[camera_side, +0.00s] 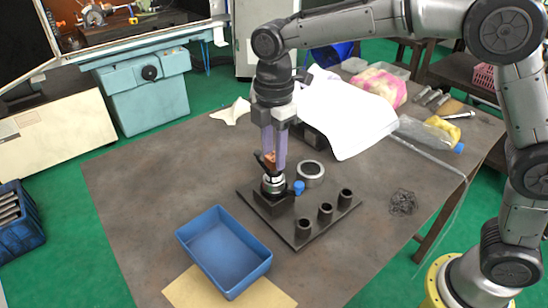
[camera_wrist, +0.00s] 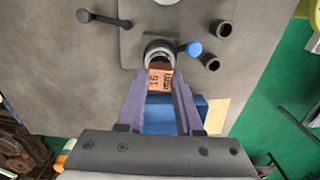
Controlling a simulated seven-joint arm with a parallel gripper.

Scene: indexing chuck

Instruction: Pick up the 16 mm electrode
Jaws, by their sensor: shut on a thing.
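The copper electrode (camera_wrist: 160,78), marked "16 mm", stands upright in the chuck (camera_wrist: 158,51) and shows between my fingertips in the wrist view. My gripper (camera_wrist: 160,84) is shut on its sides with two purple fingers. In the side view my gripper (camera_side: 272,152) points straight down over the chuck (camera_side: 272,185), and the electrode is mostly hidden by the fingers. The chuck sits at the back left of a dark plate (camera_side: 290,228). A lever with a blue knob (camera_side: 298,188) sticks out from the chuck.
Several dark sockets (camera_side: 325,212) stand on the plate to the right. A metal ring (camera_side: 311,172) lies behind the plate. A blue tray (camera_side: 224,250) stands at the front left. A wire tangle (camera_side: 403,203) lies at the right. White paper (camera_side: 345,112) lies behind.

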